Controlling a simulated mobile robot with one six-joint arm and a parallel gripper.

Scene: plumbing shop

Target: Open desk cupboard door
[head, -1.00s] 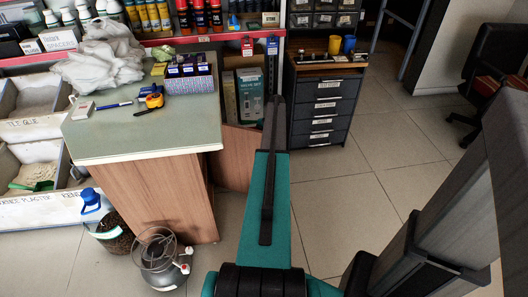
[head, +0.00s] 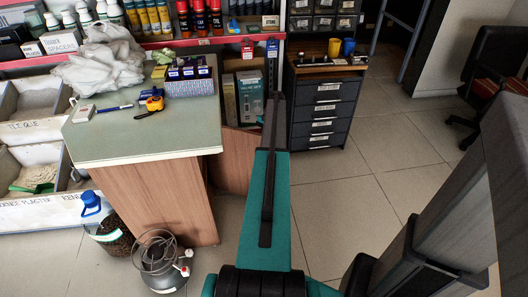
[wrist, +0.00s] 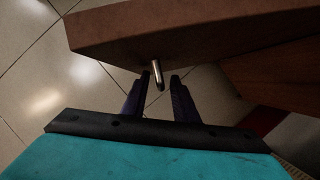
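The desk (head: 150,130) has a pale green top and wooden sides, at left in the head view. A brown wooden panel (head: 232,158), apparently the cupboard door, stands at its right side beside my arm. In the wrist view a thick brown panel (wrist: 200,30) crosses the top, with a short metal handle (wrist: 157,72) sticking out from it. My gripper (wrist: 160,77) is open, its two dark fingers on either side of the handle's end. I cannot tell whether either finger touches it. In the head view my gripper is hidden behind my arm.
A dark drawer cabinet (head: 320,112) stands beyond the door, to the right. A gas burner (head: 162,262) and a bucket (head: 112,236) stand on the floor before the desk. Tools and a box lie on the desk.

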